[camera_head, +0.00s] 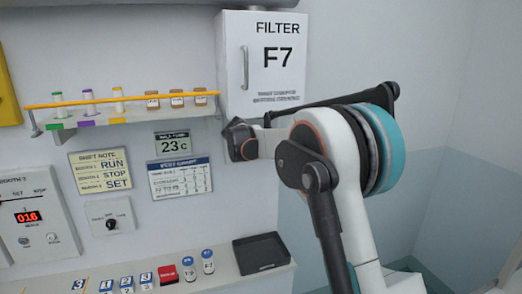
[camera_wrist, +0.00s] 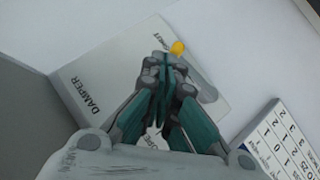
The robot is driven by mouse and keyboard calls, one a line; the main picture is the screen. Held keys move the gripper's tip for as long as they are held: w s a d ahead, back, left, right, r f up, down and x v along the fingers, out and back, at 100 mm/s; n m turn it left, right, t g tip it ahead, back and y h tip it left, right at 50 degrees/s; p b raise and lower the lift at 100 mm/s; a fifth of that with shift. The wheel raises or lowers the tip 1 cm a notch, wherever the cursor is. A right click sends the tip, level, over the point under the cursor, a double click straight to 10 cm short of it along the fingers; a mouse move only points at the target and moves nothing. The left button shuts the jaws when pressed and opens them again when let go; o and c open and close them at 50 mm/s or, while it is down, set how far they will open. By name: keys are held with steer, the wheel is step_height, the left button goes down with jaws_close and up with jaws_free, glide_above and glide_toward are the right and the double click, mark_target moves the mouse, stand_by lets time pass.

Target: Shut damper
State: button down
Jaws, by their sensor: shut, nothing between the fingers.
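In the wrist view a pale plate lettered DAMPER (camera_wrist: 88,84) is on the wall, tilted in the picture. A small yellow tip (camera_wrist: 178,48) shows just beyond my fingertips; I cannot tell how the part under it is set. My gripper (camera_wrist: 165,66) is shut and empty in front of the plate, hiding its middle, with its fingertips close to the yellow tip. I cannot tell whether they touch. In the head view the damper plate is not seen, and my gripper's fingers cannot be made out at the wall end of my arm.
A white FILTER F7 cabinet (camera_head: 263,92) hangs above my wrist. Left of it is a shelf (camera_head: 128,117) with an orange rail, spools and jars. Wall cards (camera_head: 180,178), a knob panel (camera_head: 110,215) and a counter with a black tray (camera_head: 259,253) lie below.

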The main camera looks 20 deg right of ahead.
steer(key=shift+v, duration=2.4)
